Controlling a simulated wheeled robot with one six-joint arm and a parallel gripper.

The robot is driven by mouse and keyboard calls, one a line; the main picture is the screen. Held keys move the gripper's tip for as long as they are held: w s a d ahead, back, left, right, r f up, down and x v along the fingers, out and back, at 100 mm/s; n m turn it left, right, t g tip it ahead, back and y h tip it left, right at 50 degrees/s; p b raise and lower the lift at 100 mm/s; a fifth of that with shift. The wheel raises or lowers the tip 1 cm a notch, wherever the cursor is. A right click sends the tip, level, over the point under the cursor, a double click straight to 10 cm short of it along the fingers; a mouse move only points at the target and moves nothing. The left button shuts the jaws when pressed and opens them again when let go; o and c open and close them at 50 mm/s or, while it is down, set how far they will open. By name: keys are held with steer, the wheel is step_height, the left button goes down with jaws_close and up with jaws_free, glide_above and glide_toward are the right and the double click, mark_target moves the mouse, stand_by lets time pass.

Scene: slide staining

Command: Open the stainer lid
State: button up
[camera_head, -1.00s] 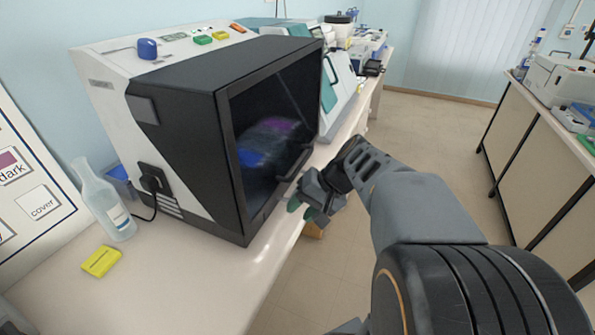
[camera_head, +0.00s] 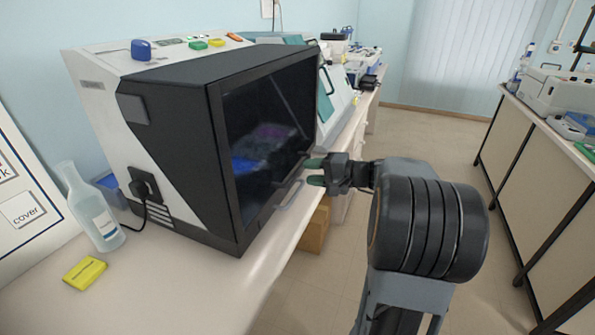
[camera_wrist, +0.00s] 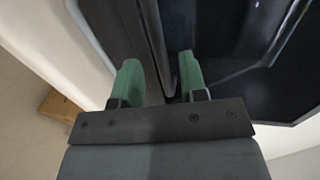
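The stainer (camera_head: 165,110) is a large white and black machine on the left bench. Its dark, glossy front lid (camera_head: 262,140) is shut, with blurred blue and purple shapes showing in it. A pale handle (camera_head: 290,194) shows near the lid's lower right edge. My gripper (camera_head: 308,172) is at the right side of the lid, close to the handle, its green fingers apart. In the wrist view, my gripper (camera_wrist: 160,80) has a dark upright bar or edge between its fingers. I cannot tell whether either finger touches it.
A clear bottle (camera_head: 95,210) and a yellow block (camera_head: 85,272) are on the bench left of the stainer. A blue item (camera_head: 141,49) and small coloured blocks sit on its top. A cardboard box (camera_head: 313,232) is below the bench edge. The aisle floor is free.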

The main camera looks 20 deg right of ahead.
mark_target(297, 171)
steer(key=shift+x, duration=2.35)
jaws_close()
